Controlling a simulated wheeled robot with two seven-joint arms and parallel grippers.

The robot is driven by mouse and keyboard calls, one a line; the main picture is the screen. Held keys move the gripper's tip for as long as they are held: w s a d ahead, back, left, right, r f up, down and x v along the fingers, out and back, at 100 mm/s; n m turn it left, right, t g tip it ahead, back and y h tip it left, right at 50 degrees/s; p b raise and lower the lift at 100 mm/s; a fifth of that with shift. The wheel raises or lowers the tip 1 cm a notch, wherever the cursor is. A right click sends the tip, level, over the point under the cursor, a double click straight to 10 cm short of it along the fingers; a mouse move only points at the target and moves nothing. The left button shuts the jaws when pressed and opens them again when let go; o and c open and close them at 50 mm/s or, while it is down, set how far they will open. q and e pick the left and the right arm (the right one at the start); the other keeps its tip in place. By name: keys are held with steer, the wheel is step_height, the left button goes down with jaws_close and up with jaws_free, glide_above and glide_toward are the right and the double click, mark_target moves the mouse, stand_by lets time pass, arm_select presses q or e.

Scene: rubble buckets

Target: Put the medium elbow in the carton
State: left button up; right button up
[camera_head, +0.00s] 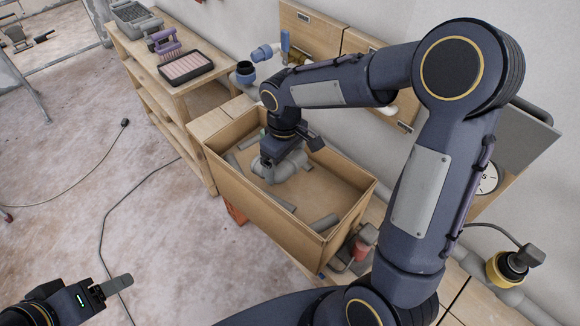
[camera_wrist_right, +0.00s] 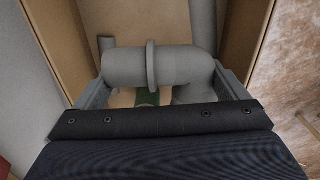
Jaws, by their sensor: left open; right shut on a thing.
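The carton (camera_head: 249,198) is an open brown box on the low bench at the centre of the head view. My right gripper (camera_head: 279,160) reaches down into its far left part. It is shut on a grey pipe fitting (camera_head: 290,167) that looks like the medium elbow. In the right wrist view the elbow (camera_wrist_right: 175,68), with a raised collar, lies across between the two fingers (camera_wrist_right: 163,90). The gripper partly hides its lower side. My left gripper (camera_head: 108,289) is open and empty over the floor at the lower left, away from the carton.
Several grey pipe pieces lie on the carton's floor, one a short tube (camera_head: 325,222). A black tray (camera_head: 186,68) and a purple brush (camera_head: 163,42) stand on the shelf (camera_head: 170,85) at upper left. Blue fittings (camera_head: 262,53) are behind the carton. A red object (camera_head: 364,241) stands to its right.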

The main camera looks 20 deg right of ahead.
mark_target(290, 180)
steer(key=shift+w+d+f, duration=0.1)
steer(key=shift+d+f, duration=0.4)
steer(key=shift+f, duration=0.05)
steer(key=shift+d+f, duration=0.15)
steer(key=shift+f, duration=0.8)
steer(key=shift+d+f, duration=0.1)
steer(key=shift+f, duration=0.85)
steer(key=shift+f, duration=0.2)
steer(key=o, duration=0.7)
steer(key=shift+c, duration=0.2)
steer(key=shift+r, duration=0.15)
